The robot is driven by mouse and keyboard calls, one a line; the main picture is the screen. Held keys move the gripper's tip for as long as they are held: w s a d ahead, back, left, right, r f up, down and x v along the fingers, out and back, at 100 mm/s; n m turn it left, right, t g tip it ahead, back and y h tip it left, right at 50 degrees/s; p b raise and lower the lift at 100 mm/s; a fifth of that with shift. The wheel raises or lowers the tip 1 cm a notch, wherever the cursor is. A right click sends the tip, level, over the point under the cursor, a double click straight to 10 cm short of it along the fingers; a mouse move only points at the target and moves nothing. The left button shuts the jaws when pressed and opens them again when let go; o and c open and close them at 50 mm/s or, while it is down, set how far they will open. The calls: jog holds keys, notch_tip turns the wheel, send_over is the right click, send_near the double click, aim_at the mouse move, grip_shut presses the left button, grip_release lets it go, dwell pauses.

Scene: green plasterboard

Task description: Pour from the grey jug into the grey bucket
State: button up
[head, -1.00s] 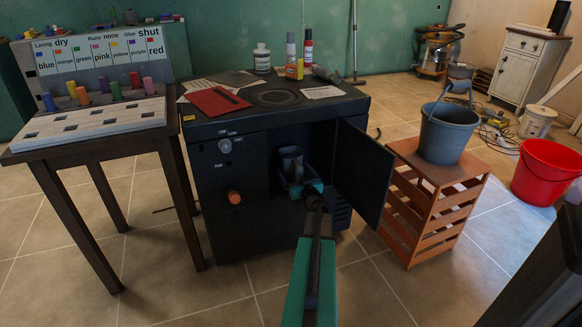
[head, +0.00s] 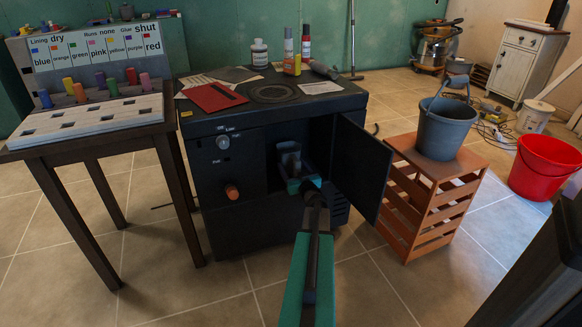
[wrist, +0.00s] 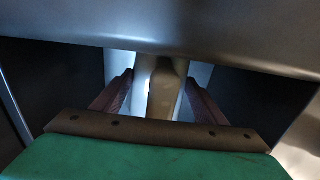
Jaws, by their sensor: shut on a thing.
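The grey jug (head: 289,156) is at the open compartment of the dark cabinet, upright as far as I can see. My gripper (head: 303,186) is shut on it from the front. The grey bucket (head: 446,130) stands upright on an orange slatted crate to the right, apart from my gripper.
The cabinet (head: 230,135) has its door (head: 361,170) swung open, between the jug and the crate (head: 430,200). Bottles and papers lie on the cabinet top. A table (head: 95,150) stands left. A red bucket (head: 543,170) is on the floor at right.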

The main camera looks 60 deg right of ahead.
jog(key=shift+r+p, duration=1)
jog(key=shift+r, duration=0.6)
jog(key=shift+s+a+r, duration=0.15)
jog(key=shift+s+r, duration=0.1)
jog(key=s+d+r+p+v, duration=0.1)
jog(key=p+v, duration=0.3)
jog(key=v, duration=1.1)
jog(key=shift+s+p, duration=0.2)
jog(key=shift+p, duration=0.15)
jog(key=shift+d, duration=0.1)
jog(key=o, duration=0.9)
jog(key=shift+c, duration=0.2)
jog(key=c, duration=0.5)
jog(key=shift+c, duration=0.2)
